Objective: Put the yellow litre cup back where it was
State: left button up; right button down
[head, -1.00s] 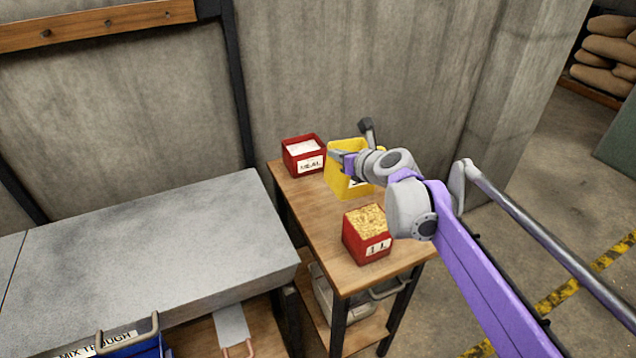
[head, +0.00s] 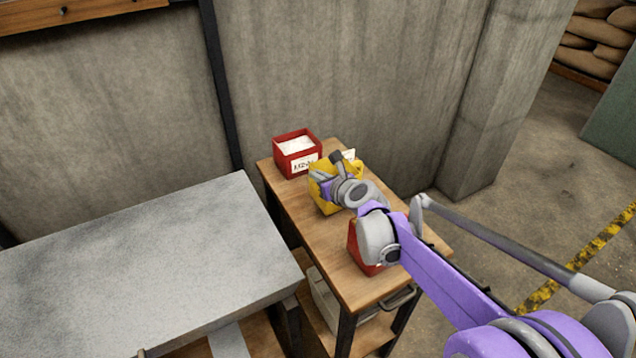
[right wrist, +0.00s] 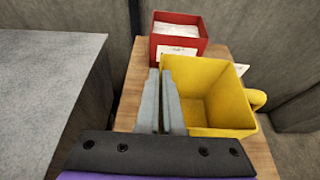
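The yellow litre cup (head: 322,198) is an open, square-sided yellow box, upright at the wooden side table, partly hidden by my right arm in the head view. In the right wrist view the cup (right wrist: 215,80) looks empty, with a rounded yellow handle on its right. My right gripper (right wrist: 163,88) has its two grey fingers close together at the cup's left wall, one inside and one outside, shut on it. I cannot tell whether the cup's base touches the table. My left gripper is not in view.
A red box of white meal (head: 297,160) stands at the table's (head: 315,245) back left. Another red box (head: 358,250) stands in front, mostly behind my arm. A white card (head: 349,155) shows behind the cup. A grey-topped bench (head: 150,270) is left; a concrete wall is behind.

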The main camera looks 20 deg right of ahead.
jog(key=shift+f, duration=1.05)
jog(key=shift+f, duration=0.15)
jog(key=c, duration=1.1)
grip_release()
